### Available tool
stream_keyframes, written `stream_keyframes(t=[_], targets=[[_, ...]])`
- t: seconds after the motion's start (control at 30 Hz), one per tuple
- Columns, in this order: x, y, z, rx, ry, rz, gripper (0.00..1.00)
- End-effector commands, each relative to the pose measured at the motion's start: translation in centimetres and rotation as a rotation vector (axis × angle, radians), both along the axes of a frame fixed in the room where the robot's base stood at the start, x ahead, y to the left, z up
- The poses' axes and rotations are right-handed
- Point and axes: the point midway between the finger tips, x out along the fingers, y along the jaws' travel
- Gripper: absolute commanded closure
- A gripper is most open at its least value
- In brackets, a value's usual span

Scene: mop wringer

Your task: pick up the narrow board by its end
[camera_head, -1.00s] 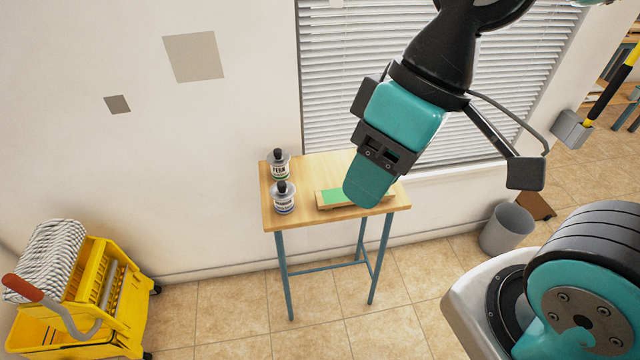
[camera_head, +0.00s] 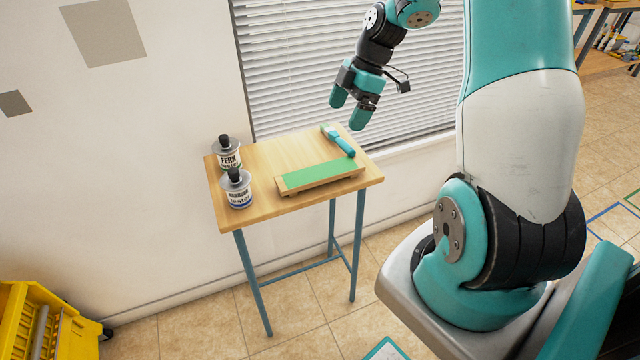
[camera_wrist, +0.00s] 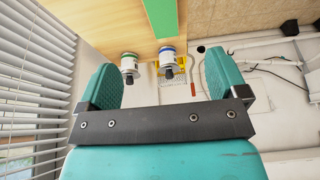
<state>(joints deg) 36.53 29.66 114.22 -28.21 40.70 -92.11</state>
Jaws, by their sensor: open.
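The narrow board (camera_head: 318,174) lies flat along the front of the small wooden table, its top mostly green with bare wood at the edges. It seems raised slightly, but its supports are hard to make out. In the wrist view its green strip (camera_wrist: 161,16) runs off the top edge. My gripper (camera_head: 349,107) is open and empty, above and behind the board's right end, clear of the table. In the wrist view the two teal fingers of my gripper (camera_wrist: 162,78) stand wide apart with nothing between them.
On the table (camera_head: 262,157), a brush with a teal handle (camera_head: 343,145) lies behind the board's right end. Two tester jars, Fern (camera_head: 229,158) and Harbour (camera_head: 239,192), stand at the left. Window blinds (camera_head: 290,60) are close behind. A yellow mop bucket (camera_head: 40,325) stands lower left.

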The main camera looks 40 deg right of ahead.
Motion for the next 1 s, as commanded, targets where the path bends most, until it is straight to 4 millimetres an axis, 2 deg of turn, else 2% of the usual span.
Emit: stream_keyframes(t=[0.5, 0.77, 1.0], targets=[[1.1, 3.8, -9.6, 0.001, 0.0, 0.012, 0.08], [1.3, 4.5, -11.5, 0.001, -0.002, 0.011, 0.08], [1.6, 5.8, -14.9, 0.001, -0.001, 0.013, 0.08]])
